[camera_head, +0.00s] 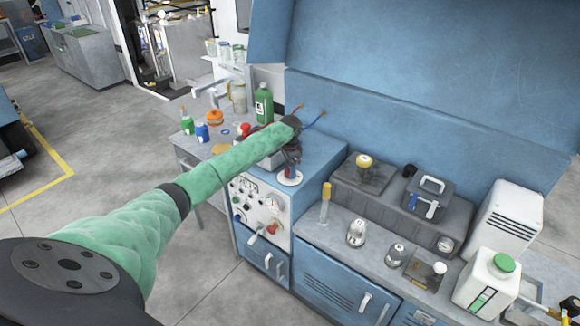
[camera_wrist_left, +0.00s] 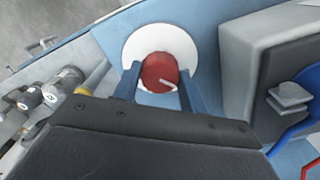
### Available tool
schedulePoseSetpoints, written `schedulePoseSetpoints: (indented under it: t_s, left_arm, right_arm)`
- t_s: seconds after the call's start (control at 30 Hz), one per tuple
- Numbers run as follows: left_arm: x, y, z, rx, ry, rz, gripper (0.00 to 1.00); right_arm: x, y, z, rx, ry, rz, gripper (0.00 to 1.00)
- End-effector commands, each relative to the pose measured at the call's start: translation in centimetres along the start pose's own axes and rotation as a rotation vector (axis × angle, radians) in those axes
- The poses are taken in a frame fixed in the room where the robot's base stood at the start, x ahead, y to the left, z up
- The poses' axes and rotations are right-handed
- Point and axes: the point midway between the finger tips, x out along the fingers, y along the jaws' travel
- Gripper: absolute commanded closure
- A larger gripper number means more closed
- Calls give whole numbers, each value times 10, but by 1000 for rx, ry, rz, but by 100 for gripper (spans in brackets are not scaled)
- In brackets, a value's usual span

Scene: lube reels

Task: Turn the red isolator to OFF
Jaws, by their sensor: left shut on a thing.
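In the head view my left gripper (camera_head: 290,167) points down at the white plate (camera_head: 291,179) on top of the blue cabinet, hiding most of the knob. My right gripper is not in view.
Close by stand a green bottle (camera_head: 263,104) and a red-topped item (camera_head: 245,130) behind my arm. A front panel (camera_head: 258,208) with knobs and a gauge is below. A grey box (camera_wrist_left: 275,75) stands right of the isolator in the wrist view.

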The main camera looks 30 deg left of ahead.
Motion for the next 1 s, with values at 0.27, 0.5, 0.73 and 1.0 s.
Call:
schedulePoseSetpoints:
  t_s: [0.27, 0.5, 0.73, 1.0]
  left_arm:
    - [-2, -1, 0, -73, 2, -2, 81]
    - [-2, -1, 0, -86, 2, -2, 80]
    - [-2, -1, 0, -85, 3, -2, 81]
    - [-1, -1, 0, -84, 1, -1, 36]
  right_arm:
    - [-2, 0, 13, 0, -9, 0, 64]
    - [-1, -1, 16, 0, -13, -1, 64]
    - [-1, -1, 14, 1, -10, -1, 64]
    - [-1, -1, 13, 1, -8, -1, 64]
